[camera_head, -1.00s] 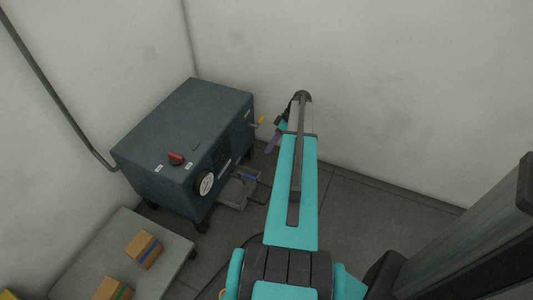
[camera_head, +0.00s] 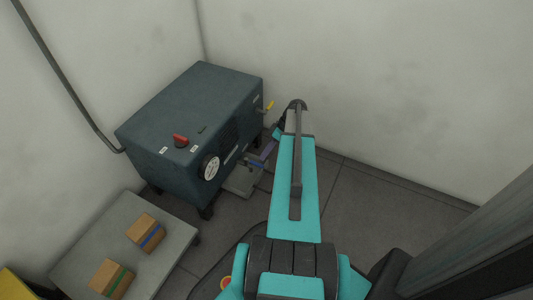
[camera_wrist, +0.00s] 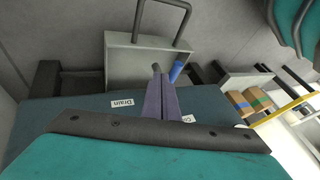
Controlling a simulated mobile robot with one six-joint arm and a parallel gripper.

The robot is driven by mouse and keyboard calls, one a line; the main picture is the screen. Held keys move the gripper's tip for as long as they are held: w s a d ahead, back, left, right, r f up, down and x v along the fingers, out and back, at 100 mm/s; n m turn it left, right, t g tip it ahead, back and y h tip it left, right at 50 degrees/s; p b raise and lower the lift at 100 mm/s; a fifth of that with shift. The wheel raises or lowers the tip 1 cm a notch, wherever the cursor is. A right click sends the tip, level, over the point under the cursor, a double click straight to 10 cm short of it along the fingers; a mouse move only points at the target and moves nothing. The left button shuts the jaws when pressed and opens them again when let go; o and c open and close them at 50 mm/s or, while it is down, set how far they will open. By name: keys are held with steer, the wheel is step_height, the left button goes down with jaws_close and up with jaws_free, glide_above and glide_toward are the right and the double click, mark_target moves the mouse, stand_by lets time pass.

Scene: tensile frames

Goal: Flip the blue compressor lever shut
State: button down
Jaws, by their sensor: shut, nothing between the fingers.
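The compressor (camera_head: 190,125) is a dark blue-grey box at the left of the head view. Its blue lever (camera_head: 254,163) is low on the right-hand face, beside my gripper (camera_head: 267,151). In the wrist view the blue lever (camera_wrist: 177,71) is a short blue bar just right of my gripper's tips (camera_wrist: 160,80). My gripper's purple fingers are shut and empty. A grey pipe end or stem (camera_wrist: 156,68) shows just beyond the tips. I cannot tell whether the fingers touch the lever.
A grey tray (camera_head: 238,184) with a handle sits low beside the compressor. A yellow lever (camera_head: 269,106), red knob (camera_head: 180,140) and gauge (camera_head: 209,167) are on the compressor. A cart (camera_head: 182,240) with boxes stands front left. Floor to the right is clear.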

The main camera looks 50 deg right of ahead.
steer(key=shift+s+a+f, duration=0.1)
steer(key=shift+s+a, duration=0.05)
steer(key=shift+a, duration=0.35)
